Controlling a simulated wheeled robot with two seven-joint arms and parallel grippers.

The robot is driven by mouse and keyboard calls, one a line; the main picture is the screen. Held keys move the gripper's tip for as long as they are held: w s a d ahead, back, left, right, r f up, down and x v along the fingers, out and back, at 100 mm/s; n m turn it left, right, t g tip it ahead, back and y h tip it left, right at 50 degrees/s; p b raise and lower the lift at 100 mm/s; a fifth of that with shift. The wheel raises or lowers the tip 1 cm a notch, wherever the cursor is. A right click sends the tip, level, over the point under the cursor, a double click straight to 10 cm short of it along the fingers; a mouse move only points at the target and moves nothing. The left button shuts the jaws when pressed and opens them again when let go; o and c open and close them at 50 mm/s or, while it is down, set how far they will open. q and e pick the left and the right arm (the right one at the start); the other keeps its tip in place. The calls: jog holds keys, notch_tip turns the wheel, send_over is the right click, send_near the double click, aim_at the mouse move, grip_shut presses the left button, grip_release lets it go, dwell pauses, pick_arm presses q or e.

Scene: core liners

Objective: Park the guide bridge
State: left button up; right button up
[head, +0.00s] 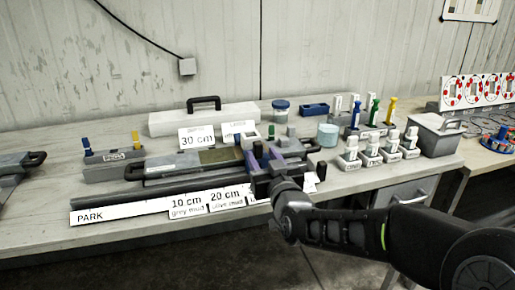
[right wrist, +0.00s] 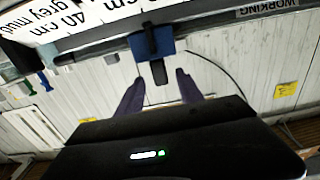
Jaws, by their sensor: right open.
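The guide bridge appears to be the blue block with a dark upright grip (right wrist: 152,44), sitting on a dark rail in the right wrist view. In the head view it is mostly hidden behind my right gripper (head: 268,160), at the right part of the long dark rail (head: 150,205). My right gripper (right wrist: 160,92) is open. Its two dark purple fingers stand either side of the grip, and I cannot tell whether they touch it. The white PARK label (head: 90,216) lies at the rail's left end. My left gripper is not in view.
Labels for 10 cm (head: 187,204) and 20 cm (head: 227,197) line the rail's front. A long grey tray (head: 165,165) lies behind it. White stands (head: 370,152), a grey box (head: 432,133) and a blue-lidded jar (head: 281,110) stand around. The bench front at left is clear.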

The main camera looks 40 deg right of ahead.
aim_at(259, 151)
jog(key=shift+x, duration=2.35)
jog(key=shift+c, duration=0.3)
grip_shut()
